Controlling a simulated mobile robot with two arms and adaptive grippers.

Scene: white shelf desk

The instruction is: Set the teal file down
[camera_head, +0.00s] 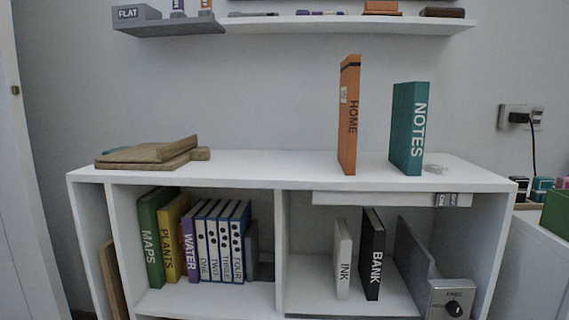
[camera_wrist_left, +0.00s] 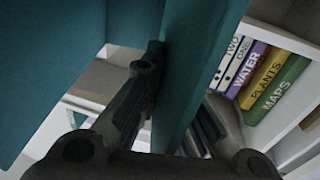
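A large teal file (camera_wrist_left: 48,65) fills the upper left and middle of the left wrist view. It shows as two broad walls with a gap between them. My left gripper (camera_wrist_left: 181,76) has one finger on each side of the nearer wall and is shut on it. The far fingertip is partly hidden behind that wall. No lettering shows on this file. In the head view, a teal file marked NOTES (camera_head: 409,128) stands upright on the white desk top (camera_head: 270,170), with no gripper at it. Neither gripper shows in the head view.
An orange HOME file (camera_head: 349,115) stands left of NOTES. Wooden boards (camera_head: 150,152) lie at the desk top's left; its middle is clear. Below, several binders fill the left compartment, and INK (camera_head: 343,258) and BANK (camera_head: 373,254) stand in the right one. A wall shelf (camera_head: 300,25) hangs above.

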